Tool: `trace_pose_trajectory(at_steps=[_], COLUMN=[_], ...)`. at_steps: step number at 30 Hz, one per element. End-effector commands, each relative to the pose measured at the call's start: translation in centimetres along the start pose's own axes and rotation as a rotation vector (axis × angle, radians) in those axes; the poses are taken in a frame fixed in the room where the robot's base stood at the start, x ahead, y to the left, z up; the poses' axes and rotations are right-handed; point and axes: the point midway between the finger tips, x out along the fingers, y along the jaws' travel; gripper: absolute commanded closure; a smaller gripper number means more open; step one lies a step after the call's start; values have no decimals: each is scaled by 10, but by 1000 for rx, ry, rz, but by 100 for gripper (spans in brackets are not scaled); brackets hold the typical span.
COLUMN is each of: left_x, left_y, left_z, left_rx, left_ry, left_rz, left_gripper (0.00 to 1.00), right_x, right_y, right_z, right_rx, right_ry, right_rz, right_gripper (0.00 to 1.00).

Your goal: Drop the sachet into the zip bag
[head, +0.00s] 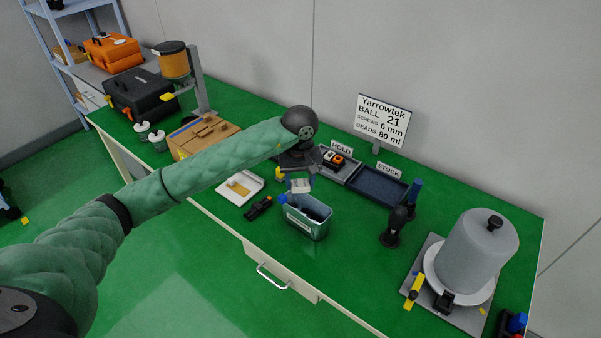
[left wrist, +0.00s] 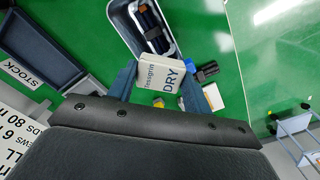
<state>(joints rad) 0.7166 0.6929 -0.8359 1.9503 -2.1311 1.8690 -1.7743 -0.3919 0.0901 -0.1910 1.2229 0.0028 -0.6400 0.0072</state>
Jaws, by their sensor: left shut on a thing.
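The zip bag (head: 306,229) stands open on the green bench, a clear-walled pouch with a pale label and a blue piece at its left corner. Dark items lie inside it. The bag's rim also shows at the top of the left wrist view (left wrist: 119,16). In the head view the sachet (head: 300,186) hangs just above the bag's back rim, below my left gripper (head: 297,174). My right gripper is not in view.
A white tray (head: 240,187) and a black tool (head: 258,208) lie left of the bag. The HOLD tray (head: 347,172) and STOCK tray (head: 378,187) stand behind it. A black upright object (head: 397,226) stands to the right. Bench between it and the bag is clear.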

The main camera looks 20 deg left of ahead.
Motion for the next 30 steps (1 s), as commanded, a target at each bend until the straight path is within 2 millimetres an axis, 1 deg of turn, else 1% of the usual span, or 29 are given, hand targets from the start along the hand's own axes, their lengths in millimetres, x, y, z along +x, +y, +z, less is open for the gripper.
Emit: trace_pose_trajectory(at_steps=[3,7,17,18,21,30], left_x=[9,14,16,16,16,16], left_y=[1,1,1,1,0,0], left_z=[1,0,0,0,0,0], left_rx=[0,0,0,0,0,0], left_ry=[-1,0,0,0,0,1], left_rz=[1,2,2,2,2,2], left_gripper=[72,72,72,42,25,25], right_x=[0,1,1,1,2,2], right_y=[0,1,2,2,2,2], right_z=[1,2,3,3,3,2], right_rx=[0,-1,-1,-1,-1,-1], right_ry=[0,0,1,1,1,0], right_rz=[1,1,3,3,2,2], right_gripper=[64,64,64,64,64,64])
